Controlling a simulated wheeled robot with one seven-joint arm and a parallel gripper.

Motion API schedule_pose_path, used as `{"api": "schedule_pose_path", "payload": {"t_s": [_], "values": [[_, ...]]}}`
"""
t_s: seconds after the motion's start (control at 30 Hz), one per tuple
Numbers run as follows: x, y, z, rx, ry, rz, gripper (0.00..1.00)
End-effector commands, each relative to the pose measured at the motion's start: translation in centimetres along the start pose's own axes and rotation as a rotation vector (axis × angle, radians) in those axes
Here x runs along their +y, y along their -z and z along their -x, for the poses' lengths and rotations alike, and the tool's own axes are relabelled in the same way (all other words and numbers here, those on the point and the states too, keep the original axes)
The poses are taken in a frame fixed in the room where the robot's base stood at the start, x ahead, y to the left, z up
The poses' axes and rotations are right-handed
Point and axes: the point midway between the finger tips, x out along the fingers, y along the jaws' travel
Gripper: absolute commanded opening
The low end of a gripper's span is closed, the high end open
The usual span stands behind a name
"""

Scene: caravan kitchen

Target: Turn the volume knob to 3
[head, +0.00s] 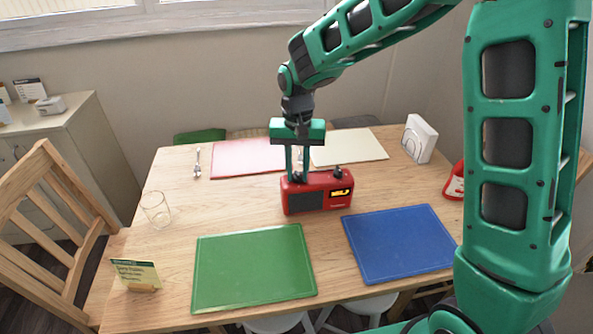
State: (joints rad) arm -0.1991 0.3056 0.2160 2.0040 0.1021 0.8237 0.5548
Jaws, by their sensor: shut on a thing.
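A red radio (318,205) stands upright on the wooden table, with a dark speaker grille and a lit orange display (340,193) on its front. A small dark knob (337,172) shows on its top at the right. I cannot tell from this view which knob is for volume. The dial marks and the knob's setting are too small to read.
Green (255,265), blue (400,243), red (245,158) and cream (350,147) mats lie around the radio. A glass (156,209) and a small sign (137,274) stand at left. A white box (419,138) and a red object (455,184) are at right.

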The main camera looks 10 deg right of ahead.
Motion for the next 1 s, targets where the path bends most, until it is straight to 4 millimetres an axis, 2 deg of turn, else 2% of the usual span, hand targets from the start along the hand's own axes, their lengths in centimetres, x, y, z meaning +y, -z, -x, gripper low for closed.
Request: {"api": "schedule_pose_path", "payload": {"t_s": [1.0], "values": [[0.22, 0.02, -0.08, 0.0, -0.004, -0.969, 0.0]]}}
